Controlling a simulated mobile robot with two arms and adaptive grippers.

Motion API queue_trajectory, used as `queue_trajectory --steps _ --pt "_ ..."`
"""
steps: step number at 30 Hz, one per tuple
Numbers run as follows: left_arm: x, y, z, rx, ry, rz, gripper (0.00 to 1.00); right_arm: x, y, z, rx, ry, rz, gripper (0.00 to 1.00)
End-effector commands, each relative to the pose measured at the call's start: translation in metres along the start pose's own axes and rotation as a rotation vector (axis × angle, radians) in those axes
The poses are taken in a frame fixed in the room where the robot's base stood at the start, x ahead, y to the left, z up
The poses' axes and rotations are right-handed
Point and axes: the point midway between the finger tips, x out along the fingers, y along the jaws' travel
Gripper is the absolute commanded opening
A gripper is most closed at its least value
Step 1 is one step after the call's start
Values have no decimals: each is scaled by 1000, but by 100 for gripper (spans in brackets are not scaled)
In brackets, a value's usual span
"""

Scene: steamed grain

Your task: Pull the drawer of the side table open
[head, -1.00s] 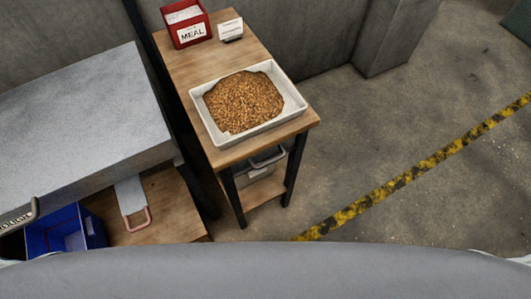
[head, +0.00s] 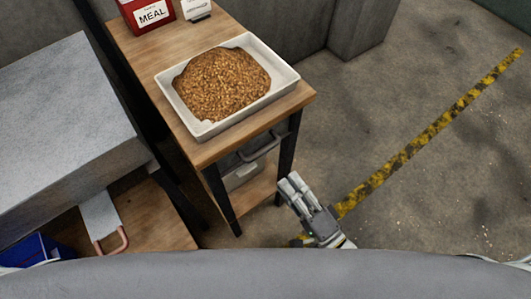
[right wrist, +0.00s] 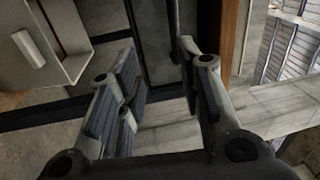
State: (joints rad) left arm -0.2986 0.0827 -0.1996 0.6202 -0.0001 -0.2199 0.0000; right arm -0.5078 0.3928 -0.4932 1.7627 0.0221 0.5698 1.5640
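The side table (head: 178,140) has a wooden top and dark legs. Under its near edge the drawer's grey bar handle (head: 263,147) shows; the drawer looks shut, with its front largely hidden under the top. My right gripper (head: 290,184) is below and right of the handle, apart from it in the head view. In the right wrist view its fingers (right wrist: 160,75) are spread with nothing between them. A dark upright bar (right wrist: 174,30), probably the handle, lies ahead beyond the fingertips. My left gripper is not in view.
A white tray (head: 291,77) of grain stands on the side table, with a red meal box (head: 146,14) and a small card (head: 196,9) behind. A pale bin (head: 243,176) sits on the lower shelf. A metal-topped bench is left. Floor right is clear.

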Motion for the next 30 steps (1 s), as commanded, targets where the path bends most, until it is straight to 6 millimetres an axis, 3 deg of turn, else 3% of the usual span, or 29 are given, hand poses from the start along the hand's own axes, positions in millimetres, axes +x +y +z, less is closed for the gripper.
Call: queue_trajectory --steps 3,8,21,30 --pt "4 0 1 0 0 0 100 2 -14 5 52 -12 -46 34" --pt "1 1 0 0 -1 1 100 19 -20 5 59 -13 -56 34" --pt "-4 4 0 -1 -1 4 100 96 -22 6 56 -12 -52 34" --pt "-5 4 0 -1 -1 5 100 110 -22 6 56 -13 -50 34"
